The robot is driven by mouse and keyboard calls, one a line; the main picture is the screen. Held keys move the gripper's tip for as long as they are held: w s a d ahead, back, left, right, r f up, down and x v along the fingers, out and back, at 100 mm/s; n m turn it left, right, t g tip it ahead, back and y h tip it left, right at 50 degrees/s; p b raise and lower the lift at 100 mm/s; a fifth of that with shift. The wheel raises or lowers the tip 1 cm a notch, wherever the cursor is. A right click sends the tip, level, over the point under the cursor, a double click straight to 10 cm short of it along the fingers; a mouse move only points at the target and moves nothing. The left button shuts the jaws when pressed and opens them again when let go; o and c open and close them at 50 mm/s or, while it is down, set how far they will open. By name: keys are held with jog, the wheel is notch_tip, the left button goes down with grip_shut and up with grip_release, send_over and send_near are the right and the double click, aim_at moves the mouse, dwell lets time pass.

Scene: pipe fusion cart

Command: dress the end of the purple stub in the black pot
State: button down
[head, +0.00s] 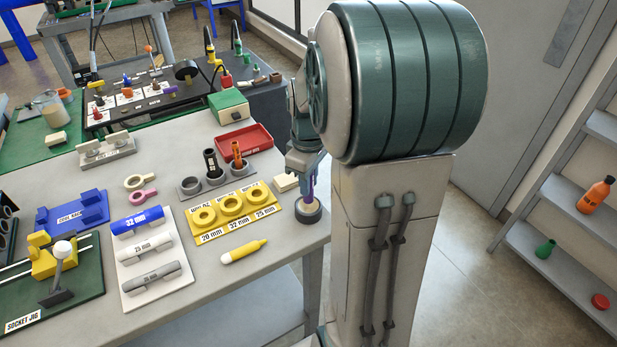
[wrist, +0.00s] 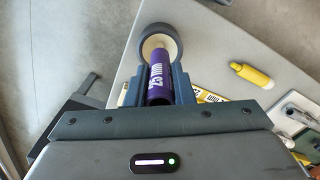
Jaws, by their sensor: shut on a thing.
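The purple stub (wrist: 159,75) is upright between my gripper's fingers, with white "25 mm" lettering on its side. My gripper (wrist: 159,92) is shut on it. The black pot (wrist: 160,31), a dark round ring with a pale inside, is at the stub's far end in the wrist view. In the head view the black pot (head: 308,211) stands at the table's right edge, below my gripper (head: 306,180), and the purple stub (head: 309,190) shows as a thin strip over it. The stub's lower end is over or in the pot; I cannot tell whether it touches the bottom.
A yellow tray of rings (head: 248,222), marked 20, 32 and 25 mm, lies just left of the pot. A yellow marker (head: 243,252) lies in front of it. A small white block (head: 286,182) and a red tray (head: 260,136) are behind. The table's right edge is close to the pot.

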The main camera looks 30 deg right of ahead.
jog(key=shift+f+b, duration=1)
jog(key=shift+f, duration=0.5)
dwell(0.8)
